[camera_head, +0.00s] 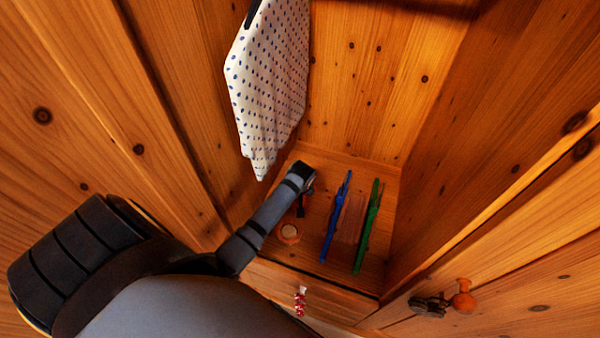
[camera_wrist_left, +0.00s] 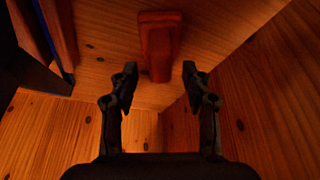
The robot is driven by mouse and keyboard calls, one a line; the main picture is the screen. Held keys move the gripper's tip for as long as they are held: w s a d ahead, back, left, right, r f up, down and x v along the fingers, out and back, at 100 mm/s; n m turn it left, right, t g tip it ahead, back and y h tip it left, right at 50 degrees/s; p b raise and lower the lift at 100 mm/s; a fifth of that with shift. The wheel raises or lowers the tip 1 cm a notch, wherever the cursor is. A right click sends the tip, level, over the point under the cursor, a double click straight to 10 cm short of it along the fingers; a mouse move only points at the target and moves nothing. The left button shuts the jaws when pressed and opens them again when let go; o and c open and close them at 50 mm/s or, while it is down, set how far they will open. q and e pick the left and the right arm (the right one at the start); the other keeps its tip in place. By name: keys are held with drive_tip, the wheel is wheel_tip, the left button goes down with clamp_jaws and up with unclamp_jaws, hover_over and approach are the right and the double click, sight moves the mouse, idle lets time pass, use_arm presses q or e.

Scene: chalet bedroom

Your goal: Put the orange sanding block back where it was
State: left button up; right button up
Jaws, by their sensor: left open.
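In the head view my left gripper (camera_head: 303,190) is over the left side of a small wooden cabinet top, partly hidden by its own wrist. In the wrist view its two fingers (camera_wrist_left: 160,88) are apart, with nothing between the tips. An orange-red piece with a wide end and a narrower stem (camera_wrist_left: 160,50) lies just beyond them; I cannot tell whether it is the sanding block. In the head view a reddish-brown rectangular block (camera_head: 350,219) is between a blue tool (camera_head: 335,218) and a green tool (camera_head: 368,226), apart from my gripper. My right gripper is out of view.
A small round orange item with a pale centre (camera_head: 288,233) is near the cabinet's front left. A dotted white cloth (camera_head: 267,85) hangs behind my gripper. Wooden walls close in on both sides. A red-and-white knob (camera_head: 300,300) sticks out of the cabinet front.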

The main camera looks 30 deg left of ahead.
use_arm(q)
drive_tip(key=v, duration=0.8)
drive_tip(key=shift+r, duration=0.4)
drive_tip(key=shift+s, duration=0.1)
